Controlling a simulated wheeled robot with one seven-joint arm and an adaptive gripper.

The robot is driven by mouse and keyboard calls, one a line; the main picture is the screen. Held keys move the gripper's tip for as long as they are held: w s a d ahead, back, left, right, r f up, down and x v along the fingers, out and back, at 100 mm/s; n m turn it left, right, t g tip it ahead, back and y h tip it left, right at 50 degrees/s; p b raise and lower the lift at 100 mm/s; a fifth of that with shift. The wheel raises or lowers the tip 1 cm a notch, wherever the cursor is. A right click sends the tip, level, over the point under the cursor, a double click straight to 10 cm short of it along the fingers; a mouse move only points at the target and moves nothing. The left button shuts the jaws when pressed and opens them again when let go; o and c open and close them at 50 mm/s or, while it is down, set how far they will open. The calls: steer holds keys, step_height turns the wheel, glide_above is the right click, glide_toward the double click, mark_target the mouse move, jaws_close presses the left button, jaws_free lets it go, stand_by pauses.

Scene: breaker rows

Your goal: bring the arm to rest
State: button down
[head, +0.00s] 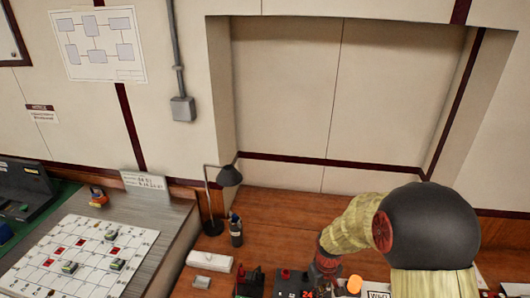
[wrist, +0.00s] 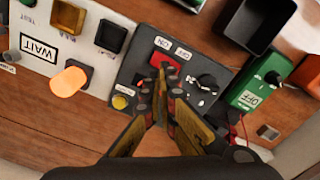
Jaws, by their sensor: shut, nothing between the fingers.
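My gripper (wrist: 160,75) shows in the wrist view with its two fingers together and nothing between them. The fingertips are over a red rocker switch (wrist: 171,63) marked ON and OFF on a dark panel (wrist: 143,72). I cannot tell whether they touch it. In the head view my arm reaches in from the lower right and bends down toward the desk. My fingers cannot be made out there.
A white panel with a WAIT label (wrist: 39,48) and a lit orange button (wrist: 69,81) is left of the dark panel. A green box (wrist: 258,92) and a black open bin (wrist: 250,22) are right. A desk lamp (head: 229,176) and bottle (head: 236,232) stand behind.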

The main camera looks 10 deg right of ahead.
steer(key=s+a+r+m+t+b, duration=0.1)
steer(key=s+r+t, duration=0.1)
steer(key=s+r, duration=0.4)
steer(key=s+a+r+m+t+b, duration=0.1)
steer(key=s+r, duration=0.5)
steer(key=r, duration=0.6)
steer(key=s+a+r+t+b, duration=0.1)
steer(key=s+r, duration=0.4)
steer(key=r, duration=0.5)
steer(key=shift+s+a+m+t+b, duration=0.4)
steer(key=shift+t+b, duration=0.1)
steer(key=shift+t, duration=0.3)
